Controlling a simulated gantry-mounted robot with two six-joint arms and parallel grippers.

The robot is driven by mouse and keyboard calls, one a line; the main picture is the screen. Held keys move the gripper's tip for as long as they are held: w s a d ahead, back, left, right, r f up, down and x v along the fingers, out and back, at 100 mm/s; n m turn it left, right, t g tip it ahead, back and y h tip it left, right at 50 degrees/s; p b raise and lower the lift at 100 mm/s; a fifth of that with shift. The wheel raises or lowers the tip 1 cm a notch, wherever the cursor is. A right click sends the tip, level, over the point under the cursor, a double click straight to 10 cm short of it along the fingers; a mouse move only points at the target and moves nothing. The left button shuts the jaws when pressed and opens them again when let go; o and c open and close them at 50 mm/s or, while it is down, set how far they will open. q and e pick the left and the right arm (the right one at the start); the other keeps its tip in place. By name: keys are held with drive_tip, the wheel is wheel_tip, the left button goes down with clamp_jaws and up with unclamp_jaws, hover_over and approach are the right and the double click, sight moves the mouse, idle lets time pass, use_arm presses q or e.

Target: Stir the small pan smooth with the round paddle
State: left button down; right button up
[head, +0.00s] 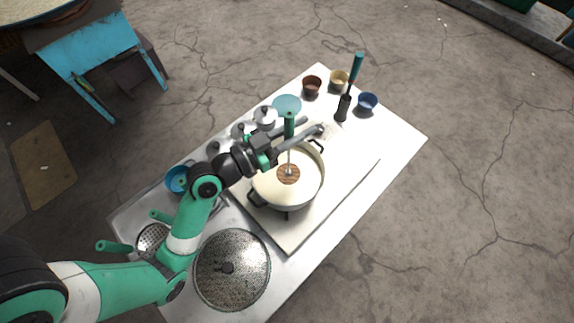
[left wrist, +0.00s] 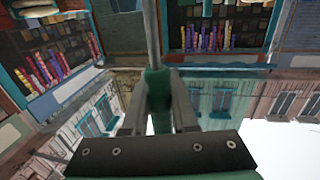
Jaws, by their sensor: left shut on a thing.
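The small pan (head: 305,197) is a pale round pan with dark handles, holding a smooth-looking cream-coloured liquid. The round paddle has a green handle (head: 289,121), a thin shaft and a brown disc (head: 288,175). The disc shows at the liquid inside the pan; its exact depth cannot be told. My left gripper (head: 286,145) is above the pan, shut on the paddle's green handle, which stands about upright. In the left wrist view the handle (left wrist: 158,88) sits between both fingers. My right gripper is not in view.
The pan stands on a pale slab on the white table (head: 405,138). A round mesh lid (head: 232,270) lies at the near left. Small bowls, including a blue one (head: 367,102), and a dark upright tool (head: 343,107) stand at the back. The table's right side is clear.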

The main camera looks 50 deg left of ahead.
use_arm(q)
drive_tip(key=shift+s, duration=0.25)
drive_tip(key=shift+r, duration=0.1)
wheel_tip(320, 180, up, 9)
drive_tip(key=p, duration=0.8)
drive_tip(key=shift+f, duration=0.2)
drive_tip(key=shift+r, duration=0.15)
drive_tip(key=shift+r+p, duration=0.6)
idle(0.4)
